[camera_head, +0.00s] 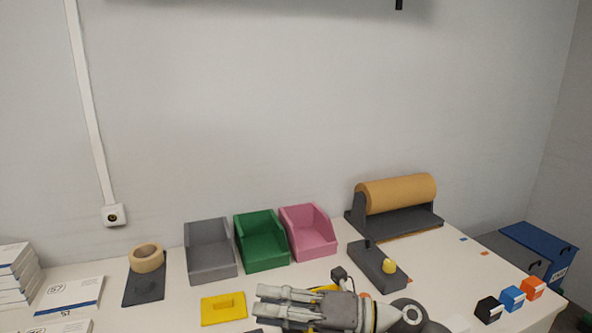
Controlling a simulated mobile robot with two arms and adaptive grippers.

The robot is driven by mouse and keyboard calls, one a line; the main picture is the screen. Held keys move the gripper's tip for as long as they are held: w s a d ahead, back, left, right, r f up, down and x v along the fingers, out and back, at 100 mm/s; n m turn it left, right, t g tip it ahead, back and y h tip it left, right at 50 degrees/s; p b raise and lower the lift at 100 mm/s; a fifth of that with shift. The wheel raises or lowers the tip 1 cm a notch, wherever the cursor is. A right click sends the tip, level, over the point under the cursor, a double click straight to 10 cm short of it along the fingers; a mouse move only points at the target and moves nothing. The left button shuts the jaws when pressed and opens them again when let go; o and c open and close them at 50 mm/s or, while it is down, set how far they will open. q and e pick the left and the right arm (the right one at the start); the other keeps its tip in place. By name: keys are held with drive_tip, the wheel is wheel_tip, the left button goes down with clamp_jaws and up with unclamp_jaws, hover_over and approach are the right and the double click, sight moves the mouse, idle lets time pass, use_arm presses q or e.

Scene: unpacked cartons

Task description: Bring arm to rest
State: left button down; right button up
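My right gripper (264,301) is at the bottom centre, over the front part of the table, with its fingers pointing left. Its two fingers are apart, with nothing visible between them. A yellow block-like piece (223,308) lies on the table just left of the fingertips. Something yellow shows partly behind the gripper, mostly hidden by it. My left gripper is not in view.
Grey (210,263), green (264,255) and pink (312,244) bins stand behind the gripper. A dark device with a yellow knob (389,267) and a brown paper roll (397,193) are right. Tape (146,258) and stacked boxes are left. Small coloured blocks (512,297) sit front right.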

drive_tip(key=w+d+r+m+t+h, duration=0.1)
drive_tip(key=w+d+m+t+h, duration=0.15)
drive_tip(key=d+m+t, duration=0.5)
drive_tip(key=w+d+m+t+h, duration=0.2)
drive_tip(key=m+t+h, duration=0.2)
drive_tip(key=m+t, duration=0.75)
drive_tip(key=s+d+f+m+g+h, duration=0.4)
drive_tip(key=d+f+m+g+h, duration=0.3)
drive_tip(key=d+f+m+h, duration=0.6)
drive_tip(key=s+d+f+m+g+y, duration=0.1)
drive_tip(key=s+f+m+g, duration=0.3)
drive_tip(key=s+f, duration=0.6)
drive_tip(key=s+d+f+m+g+y, duration=0.15)
drive_tip(key=s+f+g, duration=0.55)
drive_tip(key=s, duration=0.7)
wheel_tip(320, 180, down, 27)
drive_tip(key=s+g+h, duration=0.1)
drive_tip(key=s, duration=0.2)
drive_tip(key=s+d+f+g, duration=0.1)
drive_tip(key=s+d+f, duration=0.1)
drive_tip(key=s+f, duration=1.2)
drive_tip(key=shift+s+d+f+g+p, duration=0.2)
drive_tip(key=shift+s+g+p, duration=0.1)
drive_tip(key=shift+s, duration=0.6)
